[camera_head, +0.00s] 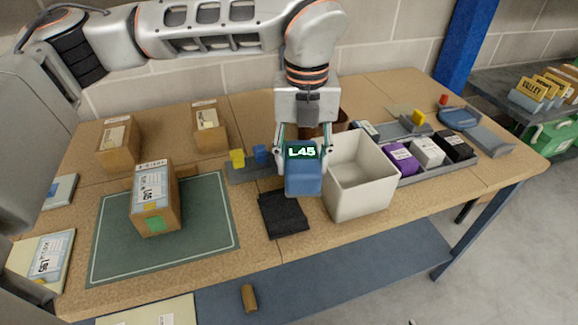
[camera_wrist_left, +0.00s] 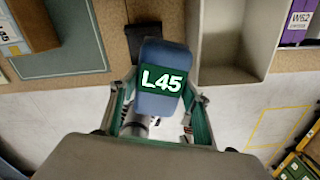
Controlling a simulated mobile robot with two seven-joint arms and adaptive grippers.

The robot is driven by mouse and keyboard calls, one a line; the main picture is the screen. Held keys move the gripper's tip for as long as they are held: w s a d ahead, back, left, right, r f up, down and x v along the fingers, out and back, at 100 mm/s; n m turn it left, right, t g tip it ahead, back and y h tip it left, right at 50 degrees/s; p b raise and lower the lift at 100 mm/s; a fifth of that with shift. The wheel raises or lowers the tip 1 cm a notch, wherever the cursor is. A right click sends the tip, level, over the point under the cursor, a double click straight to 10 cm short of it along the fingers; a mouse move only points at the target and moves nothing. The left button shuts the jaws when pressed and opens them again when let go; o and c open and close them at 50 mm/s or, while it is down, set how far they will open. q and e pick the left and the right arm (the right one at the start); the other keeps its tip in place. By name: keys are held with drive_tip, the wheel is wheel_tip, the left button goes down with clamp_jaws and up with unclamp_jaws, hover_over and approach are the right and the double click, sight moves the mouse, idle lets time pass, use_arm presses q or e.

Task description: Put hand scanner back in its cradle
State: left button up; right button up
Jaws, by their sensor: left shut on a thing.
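The hand scanner (camera_head: 303,180) is blue, with a dark screen that reads L45. My left gripper (camera_head: 303,155) is shut on it and holds it with the screen facing the head camera. The scanner also shows between the fingers in the left wrist view (camera_wrist_left: 158,103). A flat black block (camera_head: 284,214), which looks like the cradle, sits on the table just left of and below the scanner in the head view. It is partly hidden behind the scanner in the left wrist view (camera_wrist_left: 222,76). My right gripper is out of view.
An empty white bin (camera_head: 361,200) stands close to the scanner's right. A green mat (camera_head: 112,252) with a brown box (camera_head: 152,212) lies to the left. A grey tray with purple, white and black boxes (camera_head: 402,158) is further right. The table's front edge is near.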

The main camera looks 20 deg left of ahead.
use_arm(q)
drive_tip(key=a+f+n+b, duration=0.3)
drive_tip(key=a+f+b, duration=0.1)
drive_tip(key=f, duration=0.4)
drive_tip(key=shift+a, duration=0.15)
drive_tip(key=shift+s, duration=0.1)
idle(0.5)
drive_tip(key=shift+f, duration=0.1)
idle(0.5)
drive_tip(key=shift+f, duration=0.3)
drive_tip(key=shift+f+b, duration=0.35)
drive_tip(key=shift+b, duration=0.05)
drive_tip(key=shift+f+b, duration=0.3)
drive_tip(key=shift+f, duration=0.2)
